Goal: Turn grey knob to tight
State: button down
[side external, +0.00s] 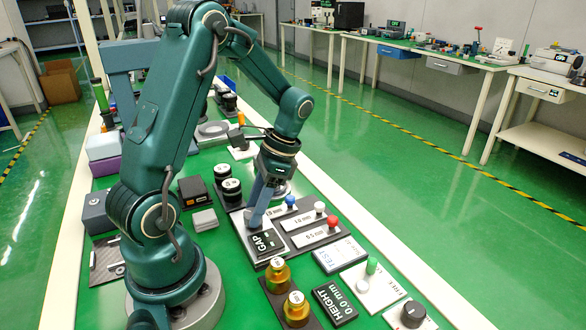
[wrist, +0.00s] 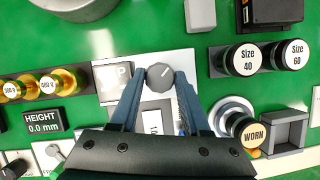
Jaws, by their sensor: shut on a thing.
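The grey knob (wrist: 160,76) is round, with a light pointer mark toward the upper right in the wrist view. It sits at the end of a pale panel beside the GAP display (side external: 265,243). My gripper (wrist: 160,78) is shut on the knob, with one blue finger on each side of it. In the side view my gripper (side external: 256,218) points down at the panel, and its fingers mostly hide the knob. No "tight" label can be read in either view.
Gauge strips with blue, white and red (side external: 331,221) knobs lie beside the GAP display. Brass weights (side external: 296,308), a HEIGHT display (side external: 335,304) and a dark knob on a white plate (side external: 413,313) stand nearer the camera. Black Size 40 and Size 60 cylinders (wrist: 247,60) stand nearby.

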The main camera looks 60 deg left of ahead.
jog(key=n+h, duration=0.2)
jog(key=n, duration=0.2)
jog(key=shift+a+n, duration=0.1)
jog(key=shift+n, duration=0.3)
jog(key=shift+a+n+t+h, duration=0.15)
jog(key=shift+n+h, duration=0.25)
jog(key=shift+n, duration=0.65)
jog(key=shift+d+n+t+h, duration=0.15)
jog(key=shift+n+h, duration=0.25)
jog(key=shift+n, duration=0.65)
jog(key=shift+a, duration=0.1)
jog(key=shift+c, duration=1.9)
grip_release()
jog(key=shift+v, duration=2.65)
jog(key=shift+s, duration=0.1)
